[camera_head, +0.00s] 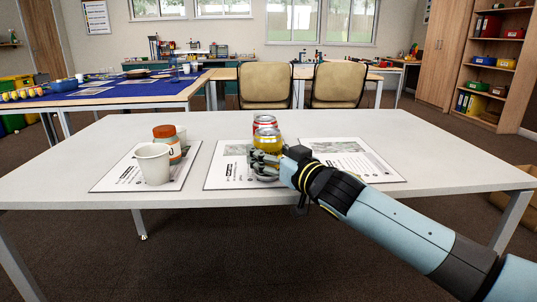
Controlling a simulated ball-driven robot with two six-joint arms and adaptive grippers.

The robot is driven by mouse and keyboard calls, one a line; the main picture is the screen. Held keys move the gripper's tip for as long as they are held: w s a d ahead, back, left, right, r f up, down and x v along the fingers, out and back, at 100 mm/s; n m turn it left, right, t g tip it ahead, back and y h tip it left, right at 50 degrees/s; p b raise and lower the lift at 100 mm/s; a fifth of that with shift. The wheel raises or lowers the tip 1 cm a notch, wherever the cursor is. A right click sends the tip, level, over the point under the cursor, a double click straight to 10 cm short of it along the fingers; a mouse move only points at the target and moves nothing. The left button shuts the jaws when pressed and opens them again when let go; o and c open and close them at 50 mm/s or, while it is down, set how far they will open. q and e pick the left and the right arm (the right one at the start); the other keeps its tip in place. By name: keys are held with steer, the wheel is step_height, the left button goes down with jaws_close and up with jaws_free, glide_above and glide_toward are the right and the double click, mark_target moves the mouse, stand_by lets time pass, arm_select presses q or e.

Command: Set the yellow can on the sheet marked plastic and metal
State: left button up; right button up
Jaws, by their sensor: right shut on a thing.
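The yellow can (267,137) is in my right gripper (264,163), upright over the right part of the middle sheet (222,176). The gripper's fingers are closed around it and hide its lower part, so I cannot tell whether it touches the sheet. A red can (264,121) stands just behind it. The sheets' print is too small to read, so I cannot tell which one is marked plastic and metal. My left gripper is not in view.
The left sheet (112,182) holds a white cup (153,164) and a jar with an orange lid (165,131). The right sheet (355,160) looks bare, with my right arm crossing near its front edge. The white table (440,150) is clear on the far right. Two chairs (265,85) stand behind it.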

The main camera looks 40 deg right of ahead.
steer(key=o, duration=0.8)
steer(key=shift+c, duration=0.2)
